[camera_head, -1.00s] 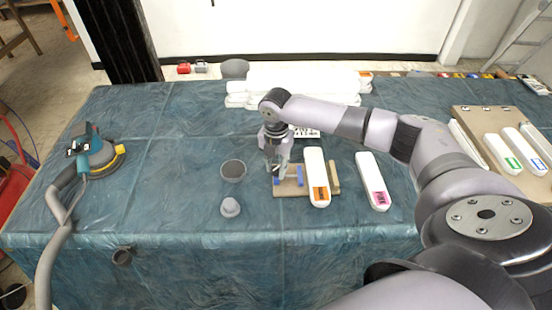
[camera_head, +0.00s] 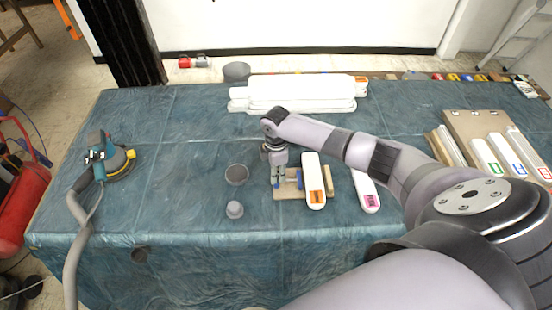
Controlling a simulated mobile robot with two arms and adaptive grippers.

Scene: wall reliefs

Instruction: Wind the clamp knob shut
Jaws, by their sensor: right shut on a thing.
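My right gripper (camera_head: 278,178) points down over the left end of a small wooden board (camera_head: 289,195) on the blue-covered table. It is shut on the clamp knob, which is mostly hidden between the fingers. Blue clamp parts (camera_head: 299,179) show just right of the fingers. A white piece with an orange label (camera_head: 314,180) lies across the board, and a wooden strip (camera_head: 328,179) stands at the board's right end. My left gripper is not in view.
A grey cup (camera_head: 237,175) and a small grey knob-shaped piece (camera_head: 235,209) stand left of the board. A white piece with a pink label (camera_head: 369,198) lies right, partly behind my arm. A sander (camera_head: 110,160) with hose lies far left. White pieces (camera_head: 300,92) are stacked behind.

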